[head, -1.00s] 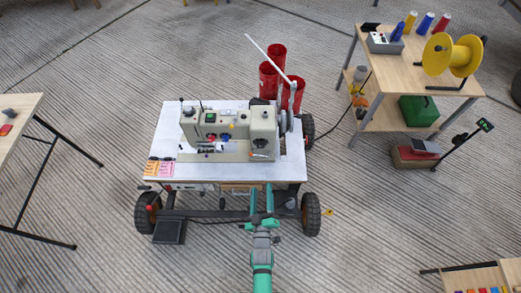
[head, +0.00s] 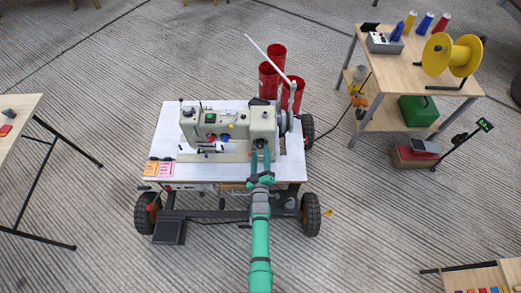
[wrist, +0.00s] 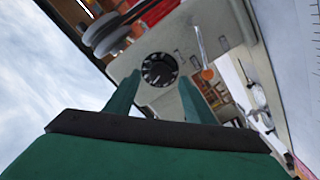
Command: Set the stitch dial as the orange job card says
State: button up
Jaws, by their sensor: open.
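The sewing machine (head: 215,131) is a beige block on the white-topped wheeled cart (head: 172,128). In the wrist view its end face carries a round black dial (wrist: 159,69) with pale marks, too small to read. My gripper (head: 261,150) is in front of the machine's right end; in the wrist view its green fingers (wrist: 158,98) stand open on either side below the dial, with nothing between them. I cannot tell if they touch the face. The orange job card (head: 151,168) lies at the cart's front left corner beside a pink card (head: 166,169); their writing is not legible.
Red thread cones (head: 268,80) stand behind the machine. A shelf table (head: 410,66) with a yellow spool (head: 437,54) is at the right. Floor around the cart is mostly clear.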

aim_at(260, 147)
jog(key=shift+w, duration=1.55)
jog(key=shift+c, duration=0.7)
jog(key=c, duration=0.9)
